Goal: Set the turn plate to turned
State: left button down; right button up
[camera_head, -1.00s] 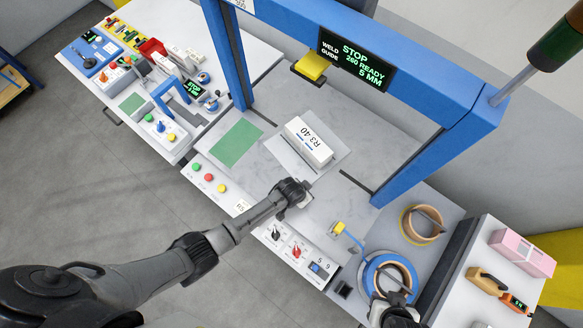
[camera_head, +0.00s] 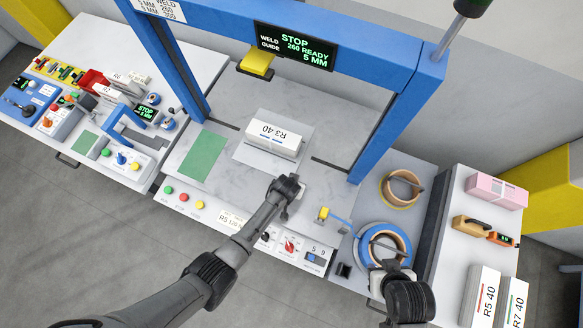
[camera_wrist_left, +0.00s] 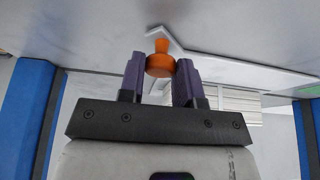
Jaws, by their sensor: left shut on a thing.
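The turn plate (camera_head: 243,154) is a pale square sheet on the grey table under the blue frame. A white bundle marked R3 40 (camera_head: 274,137) lies on it. My left gripper (camera_head: 285,190) is at the near side of the plate. In the left wrist view its purple fingers (camera_wrist_left: 161,80) are shut on an orange knob (camera_wrist_left: 160,64), beside a pale plate corner (camera_wrist_left: 162,36). The head view hides the knob behind the gripper. My right gripper (camera_head: 392,283) is at the lower right near a blue strap roll (camera_head: 383,248); its jaws are unclear.
The blue frame (camera_head: 390,115) stands over the table, with a STOP display (camera_head: 295,48) and a yellow block (camera_head: 257,66). A button strip (camera_head: 185,196) runs along the front edge. A tan roll (camera_head: 401,188) is at the right. A green pad (camera_head: 201,156) lies left of the plate.

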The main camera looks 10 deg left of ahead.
pick_arm(q)
jog(key=c, duration=1.2)
grip_release()
jog(key=shift+d, duration=0.1)
jog(key=shift+o, duration=0.8)
jog(key=shift+d, duration=0.1)
jog(key=shift+o, duration=1.1)
jog(key=shift+r, duration=0.1)
